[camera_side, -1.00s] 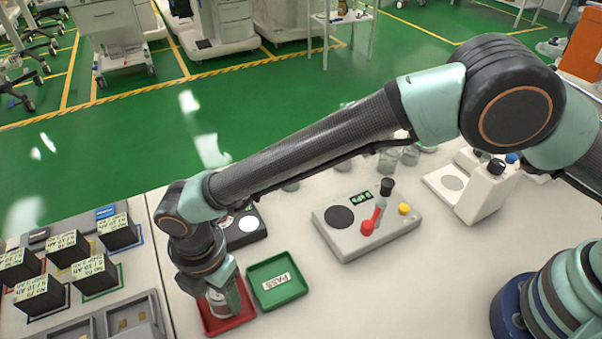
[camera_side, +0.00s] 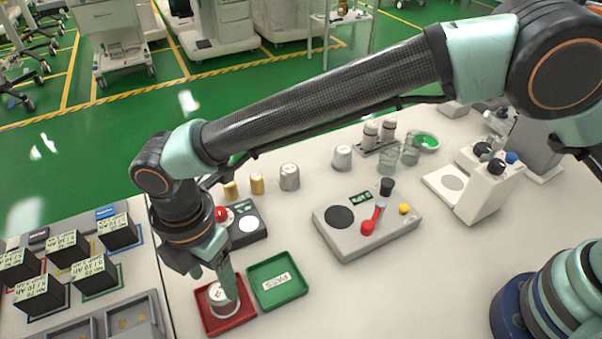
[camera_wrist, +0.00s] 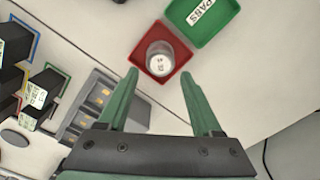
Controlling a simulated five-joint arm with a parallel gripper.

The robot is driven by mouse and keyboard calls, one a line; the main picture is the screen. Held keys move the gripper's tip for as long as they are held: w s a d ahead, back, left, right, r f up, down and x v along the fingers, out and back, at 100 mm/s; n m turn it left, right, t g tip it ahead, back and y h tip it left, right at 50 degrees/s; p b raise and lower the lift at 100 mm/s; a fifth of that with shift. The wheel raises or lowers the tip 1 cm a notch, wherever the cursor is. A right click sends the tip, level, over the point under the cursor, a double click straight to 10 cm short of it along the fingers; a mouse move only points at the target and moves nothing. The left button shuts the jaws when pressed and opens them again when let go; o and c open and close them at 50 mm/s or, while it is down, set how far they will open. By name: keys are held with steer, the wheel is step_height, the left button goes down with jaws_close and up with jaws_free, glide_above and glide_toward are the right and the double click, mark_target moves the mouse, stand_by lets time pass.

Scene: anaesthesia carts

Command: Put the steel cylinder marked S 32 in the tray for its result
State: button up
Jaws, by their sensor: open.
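The steel cylinder (camera_side: 218,294) stands upright in the red tray (camera_side: 238,318). In the wrist view its pale top (camera_wrist: 158,64) carries small dark marking, too small to read surely. The red tray (camera_wrist: 180,47) also shows there. The green tray (camera_side: 270,298), labelled PASS, sits beside the red one and is empty; it shows in the wrist view too (camera_wrist: 222,14). My gripper (camera_wrist: 160,76) is open and empty, its fingers apart just short of the cylinder. In the side view my gripper (camera_side: 214,275) is above the red tray, partly hiding it.
A grey test unit (camera_side: 350,240) with a dark disc and red lever stands right of the trays. Brass and steel cylinders (camera_side: 289,177) stand behind. Black labelled blocks (camera_side: 95,275) are on the left table. Bare table (camera_side: 400,295) lies to the front right.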

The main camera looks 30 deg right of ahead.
mark_target(218, 293)
step_height(218, 293, up, 5)
steer(key=w+d+r+m+t, duration=0.1)
steer(key=w+d+r+m, duration=0.25)
steer(key=d, duration=0.45)
steer(key=w+d+r+m+y, duration=0.1)
steer(key=w+d+r+m, duration=0.1)
steer(key=d+r+m, duration=0.4)
steer(key=w+d+r+m+t, duration=0.1)
steer(key=w+d+r+m, duration=0.15)
steer(key=d, duration=0.65)
steer(key=s+d+m+t, duration=0.1)
steer(key=s+d+m, duration=0.2)
steer(key=d, duration=0.4)
steer(key=s+d+m+t, duration=0.1)
steer(key=s+d+m, duration=0.2)
steer(key=d+m, duration=0.2)
steer(key=s+d+m+t+h, duration=0.1)
steer(key=s+d+m, duration=0.2)
steer(key=d, duration=0.6)
steer(key=shift+d+m+t, duration=0.15)
steer(key=shift+m+t, duration=0.15)
steer(key=shift+m, duration=0.8)
steer(key=shift+r, duration=0.1)
